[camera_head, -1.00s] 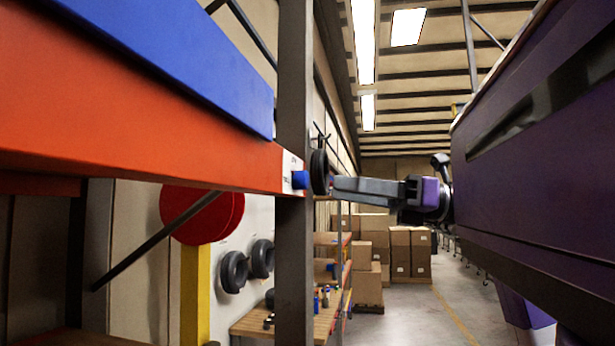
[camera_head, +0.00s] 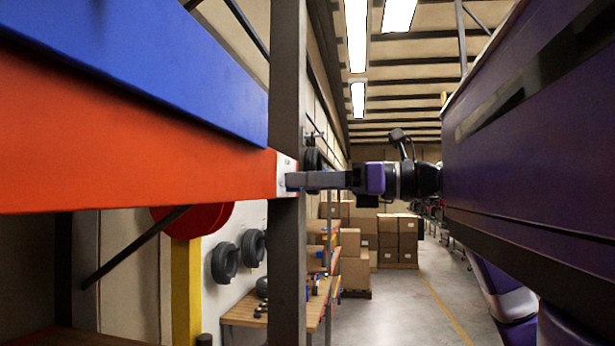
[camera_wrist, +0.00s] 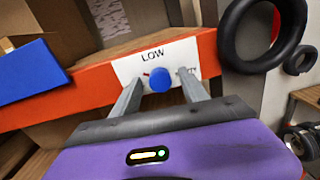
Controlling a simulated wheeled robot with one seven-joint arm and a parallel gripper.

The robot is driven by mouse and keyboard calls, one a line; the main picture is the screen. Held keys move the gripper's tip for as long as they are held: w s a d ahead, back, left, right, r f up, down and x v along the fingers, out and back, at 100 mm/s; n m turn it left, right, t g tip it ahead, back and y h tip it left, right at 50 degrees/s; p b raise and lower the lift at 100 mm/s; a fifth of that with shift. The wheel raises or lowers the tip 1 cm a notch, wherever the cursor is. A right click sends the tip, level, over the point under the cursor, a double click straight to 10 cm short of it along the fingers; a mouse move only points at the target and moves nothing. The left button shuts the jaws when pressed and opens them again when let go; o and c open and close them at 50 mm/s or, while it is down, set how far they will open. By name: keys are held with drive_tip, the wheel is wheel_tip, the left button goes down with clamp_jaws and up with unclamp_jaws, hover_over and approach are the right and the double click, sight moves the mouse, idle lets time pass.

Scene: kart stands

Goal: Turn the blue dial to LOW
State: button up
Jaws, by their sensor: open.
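The blue dial (camera_wrist: 160,79) sits on a white plate (camera_wrist: 178,59) fixed to the orange shelf beam (camera_wrist: 90,88). The word LOW is printed above the dial in the wrist view. A small red mark shows at the dial's upper left, and small lettering at its right is partly covered by a finger. I cannot tell where the dial points. My gripper (camera_wrist: 161,77) is open, with one finger on each side of the dial. In the head view my gripper (camera_head: 296,181) reaches the plate from the right, and its fingers mostly hide the dial.
A grey upright post (camera_head: 287,245) stands at the beam's end. A blue panel (camera_head: 150,60) lies along the beam. Black tyres (camera_wrist: 262,35) hang close at the right in the wrist view. Cardboard boxes (camera_head: 398,240) stand far back, with open floor before them.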

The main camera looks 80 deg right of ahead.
drive_tip(key=shift+c, duration=0.4)
clamp_jaws()
drive_tip(key=shift+f+m+b, duration=0.1)
drive_tip(key=shift+m+b, duration=0.2)
drive_tip(key=shift+m, duration=0.1)
drive_tip(key=m+b, duration=0.5)
drive_tip(key=m, duration=0.5)
drive_tip(key=shift+d+m, duration=0.1)
drive_tip(key=shift+m, duration=0.3)
drive_tip(key=shift+o, duration=0.4)
unclamp_jaws()
